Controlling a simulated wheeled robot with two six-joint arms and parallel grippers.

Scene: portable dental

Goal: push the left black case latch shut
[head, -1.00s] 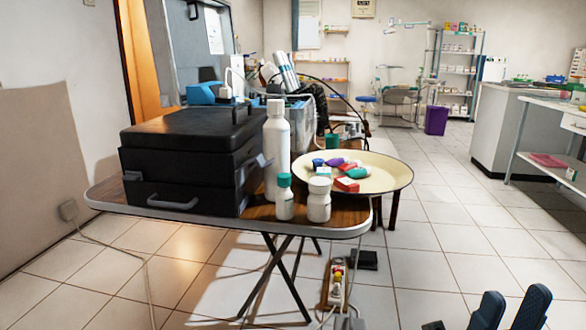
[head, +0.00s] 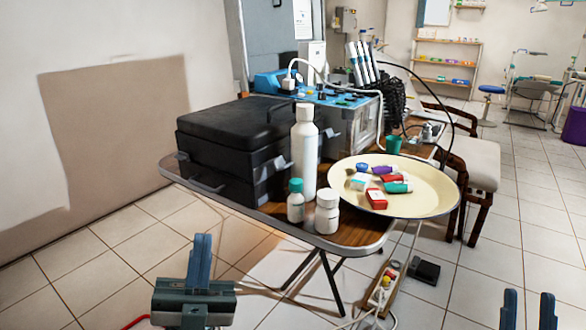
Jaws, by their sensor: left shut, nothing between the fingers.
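The black case (head: 225,145) stands on the left part of the folding table with its lid down. A small dark latch (head: 182,157) shows at the left end of its front; its exact angle is too small to tell. A second latch (head: 278,163) shows at the right end, and a grey handle (head: 207,183) lies low on the front between them. My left gripper (head: 201,243) is in front of and below the table edge, fingers upward and together, empty, apart from the case. My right gripper (head: 529,304) is at the bottom right, fingers apart and empty.
White bottles (head: 304,150) stand close to the case's right side. A cream tray (head: 440,195) with small coloured boxes is further right. A blue-topped device (head: 345,105) is behind.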

